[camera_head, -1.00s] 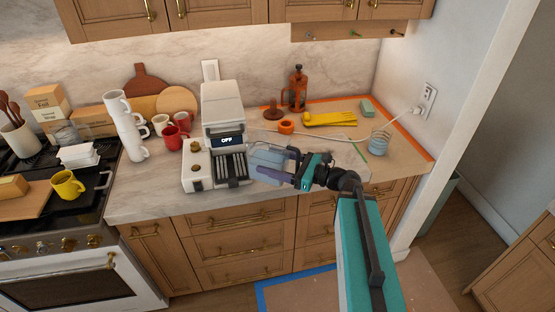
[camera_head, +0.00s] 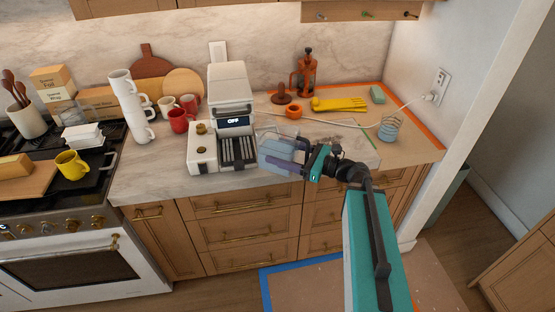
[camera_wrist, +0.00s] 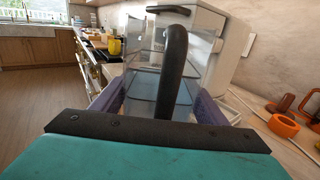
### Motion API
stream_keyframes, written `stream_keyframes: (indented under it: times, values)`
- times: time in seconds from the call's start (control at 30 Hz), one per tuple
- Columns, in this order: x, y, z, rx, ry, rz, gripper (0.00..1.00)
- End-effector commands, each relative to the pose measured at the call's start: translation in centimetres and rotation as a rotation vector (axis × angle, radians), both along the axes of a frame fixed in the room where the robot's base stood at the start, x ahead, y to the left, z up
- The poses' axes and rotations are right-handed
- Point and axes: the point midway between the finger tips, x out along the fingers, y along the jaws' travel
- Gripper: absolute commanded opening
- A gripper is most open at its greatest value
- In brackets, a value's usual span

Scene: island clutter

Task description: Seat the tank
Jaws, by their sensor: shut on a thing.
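The clear bluish water tank (camera_head: 276,153) is held in my gripper (camera_head: 288,158), just right of the white coffee machine (camera_head: 231,105) on the counter. In the wrist view the tank (camera_wrist: 158,88) sits between the two purple fingers, with the machine (camera_wrist: 215,45) close behind it and to the right. My gripper (camera_wrist: 160,106) is shut on the tank. The tank looks roughly upright. The machine's display reads OFF. Whether the tank touches the machine or the counter, I cannot tell.
White stacked mugs (camera_head: 130,108) and a red mug (camera_head: 180,121) stand left of the machine. A white cord crosses the counter to the outlet (camera_head: 438,84).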

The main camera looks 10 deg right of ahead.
Motion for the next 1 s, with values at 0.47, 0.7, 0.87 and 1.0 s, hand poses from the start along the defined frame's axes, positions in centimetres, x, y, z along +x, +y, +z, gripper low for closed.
stream_keyframes:
  times: [0.47,0.7,0.87,1.0]
  values:
    - [0.0,-0.9,-5.5,0.003,-0.002,0.003,0.17]
    - [0.0,-0.9,-5.7,0.003,-0.002,0.004,0.17]
    - [0.0,-0.9,-5.6,0.003,-0.002,0.003,0.17]
    - [0.0,-0.9,-5.7,0.003,-0.002,0.003,0.17]
